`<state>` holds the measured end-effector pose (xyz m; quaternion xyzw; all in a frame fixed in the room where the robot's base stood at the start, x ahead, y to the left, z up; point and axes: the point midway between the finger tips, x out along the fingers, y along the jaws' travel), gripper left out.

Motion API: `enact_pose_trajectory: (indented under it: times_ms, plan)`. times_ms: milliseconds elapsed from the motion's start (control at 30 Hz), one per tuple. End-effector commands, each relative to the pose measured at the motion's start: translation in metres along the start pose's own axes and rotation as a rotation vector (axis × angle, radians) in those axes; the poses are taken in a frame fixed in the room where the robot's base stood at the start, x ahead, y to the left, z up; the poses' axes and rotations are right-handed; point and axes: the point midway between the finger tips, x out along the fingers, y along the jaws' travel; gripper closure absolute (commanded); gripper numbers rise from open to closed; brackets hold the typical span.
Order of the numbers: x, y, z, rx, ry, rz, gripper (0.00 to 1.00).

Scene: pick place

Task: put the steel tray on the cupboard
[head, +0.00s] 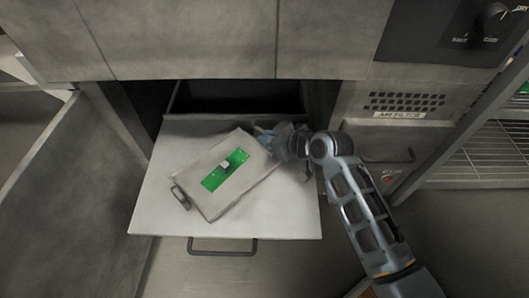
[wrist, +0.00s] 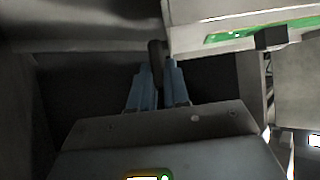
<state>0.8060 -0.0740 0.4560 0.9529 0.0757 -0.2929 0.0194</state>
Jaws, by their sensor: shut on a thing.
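The steel tray (head: 213,201) is a flat grey slab with a green board (head: 236,160) and a small pale block on it. It has a handle at its left end and lies turned at an angle over a white pulled-out surface. Its edge also shows at the upper right of the wrist view (wrist: 220,22). My gripper (head: 272,140) is at the tray's upper right end. In the wrist view its blue fingers (wrist: 157,72) are closed around the tray's dark handle (wrist: 155,58). I cannot tell whether the tray touches the surface. Which unit is the cupboard is unclear.
The white drawer-like surface (head: 165,215) has a front handle (head: 222,250) and a dark opening (head: 235,97) behind it. Grey cabinet fronts (head: 190,40) stand above. An air filter panel (head: 400,115) is on the right, with wire shelves (head: 490,150) beyond.

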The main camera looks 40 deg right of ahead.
Motion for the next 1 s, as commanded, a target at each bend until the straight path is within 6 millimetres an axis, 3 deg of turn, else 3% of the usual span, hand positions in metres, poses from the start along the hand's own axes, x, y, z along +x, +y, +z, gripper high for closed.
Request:
enact_pose_trajectory:
  times_ms: [400, 800, 833, 1000]
  plan:
    - [0.026, 0.001, 0.038, 0.002, 0.002, 0.000, 1.00]
    - [0.028, 0.001, 0.040, 0.002, 0.004, 0.000, 1.00]
    - [0.028, 0.001, 0.041, 0.000, 0.002, 0.000, 0.82]
    - [0.028, 0.000, 0.041, 0.000, 0.001, 0.000, 0.66]
